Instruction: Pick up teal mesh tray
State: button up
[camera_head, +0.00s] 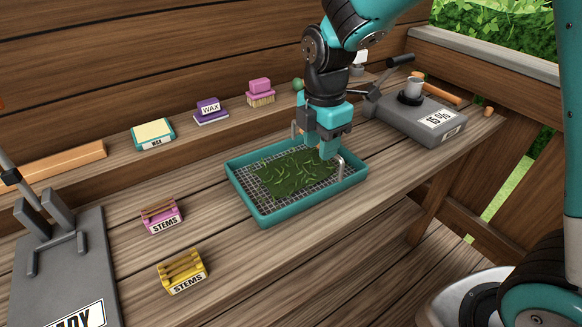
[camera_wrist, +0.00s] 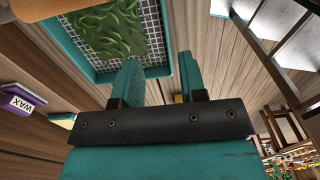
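The teal mesh tray (camera_head: 265,219) lies flat on the wooden bench, with a heap of green leaves (camera_head: 290,178) on its grid. Grey metal handle posts (camera_head: 341,166) stand up at its right end. My gripper (camera_head: 325,152) points down over that right end, at the handle, and hides part of it. In the wrist view my gripper's teal fingers (camera_wrist: 162,80) are apart, with nothing clearly held between them. The tray's rim (camera_wrist: 90,76) and leaves show beyond them. I cannot tell whether the fingers touch the handle.
Pink (camera_head: 162,218) and yellow (camera_head: 184,272) stems boxes sit left of the tray. A grey device (camera_head: 415,125) stands at right, and a grey stand (camera_head: 60,260) at left. Wax and small blocks line the back shelf. The bench's front edge is close to the tray.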

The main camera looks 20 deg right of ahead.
send_over(326, 189)
jog(key=f, duration=0.7)
jog(key=shift+w+a+f, duration=0.1)
jog(key=shift+w+a, duration=0.05)
jog(key=shift+a, duration=0.2)
jog(key=shift+s+d+f+p, duration=0.15)
jog(key=shift+f+p, duration=0.15)
jog(key=shift+f, duration=1.3)
jog(key=shift+s+d+f+p, duration=0.15)
jog(key=shift+f+p, duration=0.15)
jog(key=shift+f, duration=1.25)
jog(key=shift+w, duration=0.1)
grip_shut()
